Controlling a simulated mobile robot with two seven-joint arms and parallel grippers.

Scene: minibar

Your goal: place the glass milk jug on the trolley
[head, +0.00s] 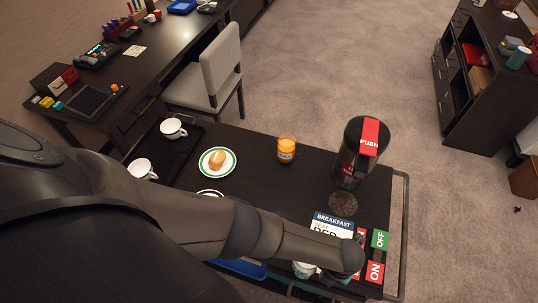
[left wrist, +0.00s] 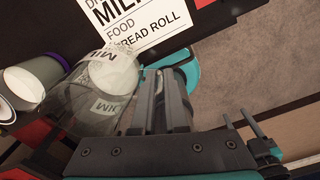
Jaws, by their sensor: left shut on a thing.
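The trolley (head: 308,188) has a dark top and a metal rail at its right end. My left arm crosses the head view from the left to the trolley's near right corner, where my wrist hides most of the gripper. In the left wrist view, the clear glass milk jug (left wrist: 82,108), with white milk and a MILK label, is beside my left gripper (left wrist: 168,85). The gripper is shut on the jug, apparently at its handle side; the exact contact is hard to see. I cannot tell whether the jug's base touches anything. My right gripper is not in view.
A breakfast card (head: 331,224), ON/OFF blocks (head: 376,271) and a tall dark machine (head: 362,150) stand near the jug. An orange juice glass (head: 286,150), a bread-roll plate (head: 217,162) and white cups (head: 173,128) are farther left. The trolley's middle is clear.

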